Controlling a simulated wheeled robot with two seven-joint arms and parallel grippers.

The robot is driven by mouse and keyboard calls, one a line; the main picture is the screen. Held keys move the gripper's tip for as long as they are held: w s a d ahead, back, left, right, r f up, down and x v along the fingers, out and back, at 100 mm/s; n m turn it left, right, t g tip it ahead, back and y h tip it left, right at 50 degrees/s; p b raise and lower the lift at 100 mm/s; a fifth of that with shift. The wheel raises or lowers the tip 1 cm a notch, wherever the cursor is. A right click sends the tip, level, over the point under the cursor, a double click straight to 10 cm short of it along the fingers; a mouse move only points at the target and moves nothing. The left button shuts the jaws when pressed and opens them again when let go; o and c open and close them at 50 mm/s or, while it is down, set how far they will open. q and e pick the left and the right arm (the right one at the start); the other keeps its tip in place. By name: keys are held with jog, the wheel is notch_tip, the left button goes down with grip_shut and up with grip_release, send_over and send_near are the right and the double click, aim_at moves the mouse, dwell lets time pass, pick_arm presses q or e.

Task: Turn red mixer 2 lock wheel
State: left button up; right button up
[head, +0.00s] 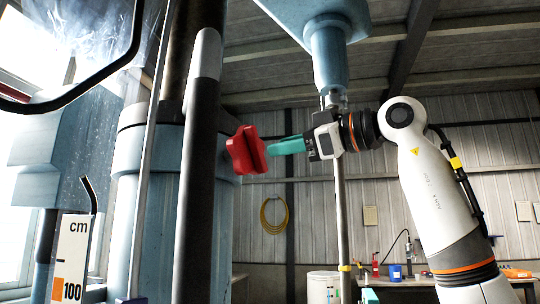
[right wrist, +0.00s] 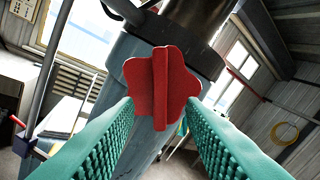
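The red lock wheel (head: 246,151) is a lobed knob on the side of the blue mixer column (head: 215,240), at the middle of the head view. My right gripper (head: 272,149) comes in from the right with its teal fingers pointing at the wheel, tips close to its face. In the right wrist view the wheel (right wrist: 178,85) and its raised rib show between the spread fingertips (right wrist: 160,106). The fingers are open. I cannot tell whether the tips touch the wheel. My left gripper does not show.
A dark upright pole (head: 198,170) stands in front of the column, left of the wheel. A thin vertical rod (head: 343,220) stands behind my right gripper. A cm scale (head: 71,255) is at lower left. A workbench (head: 405,282) lies at the back right.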

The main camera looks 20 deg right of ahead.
jog(key=b+v, duration=0.1)
jog(key=v, duration=0.6)
jog(key=shift+s, duration=0.1)
